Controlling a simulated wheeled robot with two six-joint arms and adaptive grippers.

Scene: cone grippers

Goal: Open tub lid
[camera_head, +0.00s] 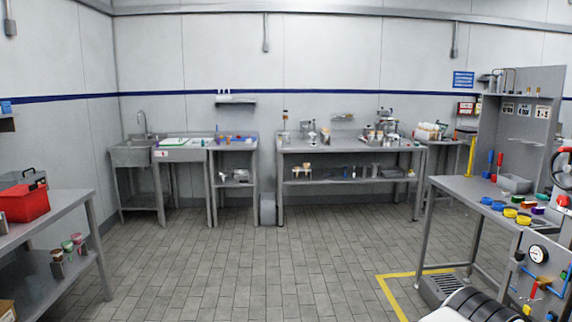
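Neither of my grippers is in view. No tub with a lid can be told for certain at this distance. A red box (24,203) sits on the bench at the left edge, with a grey case (20,179) behind it. Small round cups or tubs (68,245) stand on that bench's lower shelf. Several low round coloured pieces, among them a yellow one (524,219), lie on the right workbench near an open grey bin (514,184). I cannot tell whether any of these is the tub or its lid.
The left bench (60,205) and the right workbench (462,187) flank a wide clear tiled floor (240,262). A sink (139,153) and a long cluttered table (300,147) stand along the back wall. A yellow line (392,298) marks the floor at the right.

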